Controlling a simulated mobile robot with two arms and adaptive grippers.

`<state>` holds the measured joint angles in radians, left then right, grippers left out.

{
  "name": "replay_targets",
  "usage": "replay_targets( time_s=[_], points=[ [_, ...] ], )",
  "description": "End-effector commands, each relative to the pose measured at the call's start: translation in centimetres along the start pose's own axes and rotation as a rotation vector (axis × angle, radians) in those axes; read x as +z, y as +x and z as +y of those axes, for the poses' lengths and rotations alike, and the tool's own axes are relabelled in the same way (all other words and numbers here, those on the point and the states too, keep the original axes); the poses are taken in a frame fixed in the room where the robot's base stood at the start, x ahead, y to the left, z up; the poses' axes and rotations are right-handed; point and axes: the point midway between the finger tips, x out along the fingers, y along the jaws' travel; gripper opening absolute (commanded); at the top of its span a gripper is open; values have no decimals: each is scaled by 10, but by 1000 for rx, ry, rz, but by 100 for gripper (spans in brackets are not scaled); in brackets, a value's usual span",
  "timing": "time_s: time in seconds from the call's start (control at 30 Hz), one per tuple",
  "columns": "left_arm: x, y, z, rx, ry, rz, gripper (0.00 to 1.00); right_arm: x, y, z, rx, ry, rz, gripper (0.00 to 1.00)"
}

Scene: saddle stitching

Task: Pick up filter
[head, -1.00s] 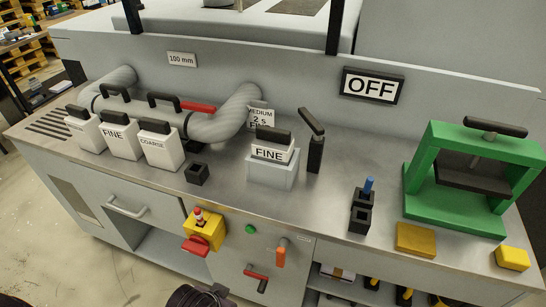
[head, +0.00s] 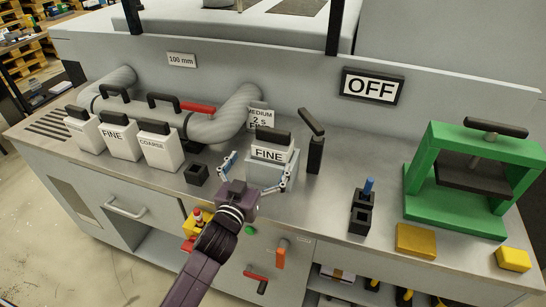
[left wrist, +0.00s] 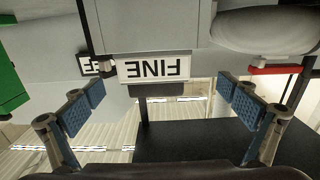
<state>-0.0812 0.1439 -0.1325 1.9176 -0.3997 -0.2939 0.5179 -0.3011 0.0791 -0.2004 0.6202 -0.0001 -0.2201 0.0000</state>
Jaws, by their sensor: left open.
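A white filter (head: 272,154) labelled FINE, with a black handle on top, sits in a pale grey holder (head: 264,177) in the middle of the bench. My left gripper (head: 257,171) is open and empty just in front of it, fingers spread to either side. In the left wrist view the FINE label of the filter (left wrist: 153,68) appears upside down, between and beyond the open fingers (left wrist: 160,97). At the left stand more white filters, one FINE (head: 121,138), one COARSE (head: 160,148) and one with an unreadable label (head: 83,129). My right gripper is out of view.
A black square socket (head: 197,173) stands left of the gripper. A black lever (head: 314,146) stands right of the holder, and a grey hose (head: 232,115) bends behind it. A green press (head: 468,175) and yellow blocks (head: 416,239) are at the right.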

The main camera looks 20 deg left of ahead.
Motion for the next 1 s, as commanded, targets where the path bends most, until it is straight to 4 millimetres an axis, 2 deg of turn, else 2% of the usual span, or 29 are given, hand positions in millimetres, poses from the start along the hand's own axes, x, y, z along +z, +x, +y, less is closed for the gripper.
replay_targets(
  time_s=[0.37,0.5,0.63,0.77,1.0],
  points=[
    [-7,36,5,5,1,12,100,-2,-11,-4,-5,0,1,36],
    [-12,56,10,5,-1,13,100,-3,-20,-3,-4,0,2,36],
    [-9,70,10,4,1,10,100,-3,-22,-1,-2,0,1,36],
    [-8,77,10,5,0,11,100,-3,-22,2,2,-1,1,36],
    [-7,78,10,5,0,10,100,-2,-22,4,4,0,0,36]
  ],
)
